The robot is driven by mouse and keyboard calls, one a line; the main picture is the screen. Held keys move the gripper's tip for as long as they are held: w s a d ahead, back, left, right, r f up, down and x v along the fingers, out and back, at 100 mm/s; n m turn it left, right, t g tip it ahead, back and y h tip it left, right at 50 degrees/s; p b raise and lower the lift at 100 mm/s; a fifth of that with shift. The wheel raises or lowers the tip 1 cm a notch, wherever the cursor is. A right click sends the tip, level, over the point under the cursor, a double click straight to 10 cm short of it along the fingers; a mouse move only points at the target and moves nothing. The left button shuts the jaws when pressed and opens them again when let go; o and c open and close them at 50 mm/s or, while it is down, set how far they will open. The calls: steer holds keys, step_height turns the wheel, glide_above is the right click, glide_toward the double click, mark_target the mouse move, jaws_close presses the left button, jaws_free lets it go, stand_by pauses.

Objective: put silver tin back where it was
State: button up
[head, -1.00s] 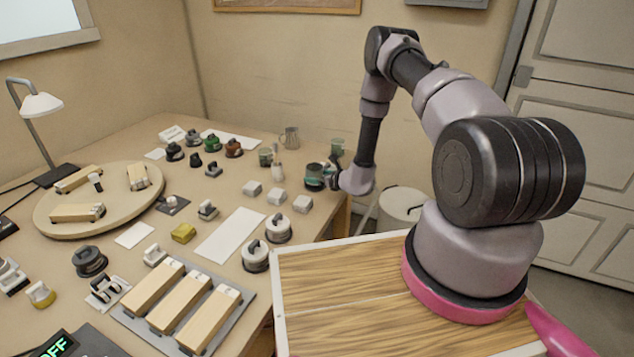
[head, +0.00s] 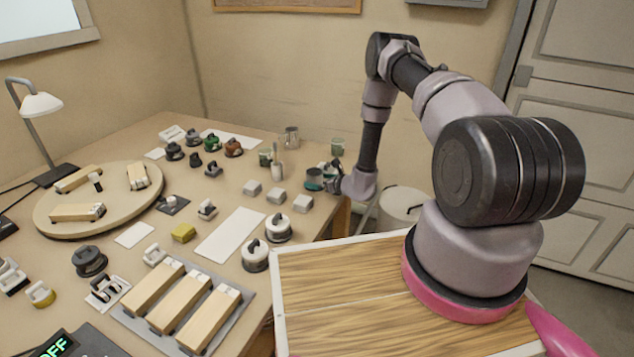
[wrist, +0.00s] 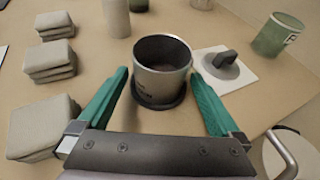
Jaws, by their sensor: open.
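The silver tin (wrist: 161,78) stands upright in the wrist view, open at the top and empty as far as I can see. Its base is on a dark round pad (wrist: 158,102) on the bench. My gripper (wrist: 160,82) is open, with one teal finger on each side of the tin and the tin's near part between them. The left finger is slightly apart from it; I cannot tell whether the right one touches. In the head view my gripper (head: 322,181) is low at the bench's right side, and the tin there is mostly hidden.
A white plate with a dark knob (wrist: 224,66) lies just right of the tin, with a green cup (wrist: 278,34) beyond. Pale blocks (wrist: 50,62) stand to the left. A pale bottle (head: 277,170) is behind. The bench's edge is close on the right.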

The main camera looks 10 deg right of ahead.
steer(key=v, duration=1)
steer(key=shift+s+d+r, duration=0.1)
steer(key=shift+s+d, duration=0.05)
steer(key=shift+s, duration=0.2)
steer(key=w+a+r+n+g+y, duration=0.1)
steer(key=a+r+n+y, duration=0.2)
steer(key=r, duration=0.5)
steer(key=w+a+r+n+g+y, duration=0.1)
steer(key=a+r+n+y, duration=0.15)
steer(key=r, duration=0.55)
steer(key=s+a+r+n+g, duration=0.35)
steer(key=s+r+n, duration=0.25)
steer(key=r, duration=0.6)
steer(key=s+a+r+n+g, duration=0.35)
steer(key=s+r+n, duration=0.3)
steer(key=r, duration=0.45)
steer(key=s+d+r+n+t+h, duration=0.2)
steer(key=s+d+r+n+h, duration=0.2)
steer(key=s, duration=0.5)
steer(key=s+d+r+n+t+h, duration=0.2)
steer(key=s+d+r+n+h, duration=0.2)
steer(key=s+d+r, duration=0.5)
steer(key=shift+s+d+r+h, duration=0.2)
steer(key=shift+s+r+h, duration=0.35)
steer(key=shift+h, duration=0.3)
